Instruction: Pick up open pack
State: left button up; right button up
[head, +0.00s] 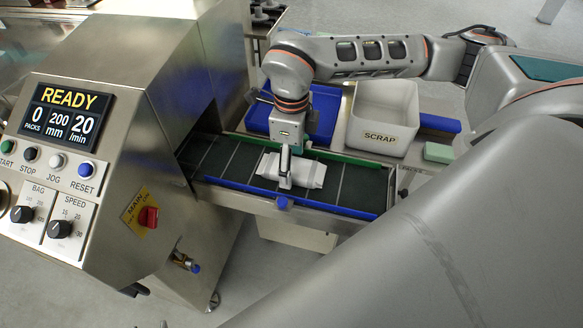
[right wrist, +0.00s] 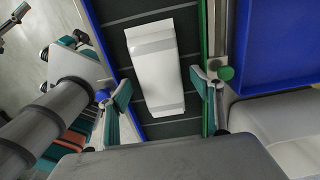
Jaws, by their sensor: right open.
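A white pack (head: 309,174) lies flat on the dark conveyor belt (head: 358,188), between a green rail and a blue rail. It also shows in the right wrist view (right wrist: 158,68), with greyish bands across it; I cannot tell whether an end is open. My right gripper (head: 285,180) points down over the pack's middle in the head view and hides part of it. In the right wrist view my right gripper (right wrist: 163,88) is open, with its two teal-backed fingers apart on either side of the pack's near part. I cannot tell whether they touch it. My left gripper is not in view.
A white SCRAP bin (head: 383,117) stands behind the belt, with a blue tray (head: 325,112) to its left and a green block (head: 438,153) to its right. The steel wrapper (head: 120,60) with its READY display stands at the left. The belt's right end is clear.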

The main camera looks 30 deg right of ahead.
jog(key=shift+f, duration=0.55)
jog(key=c, duration=1.2)
jog(key=shift+r, duration=0.15)
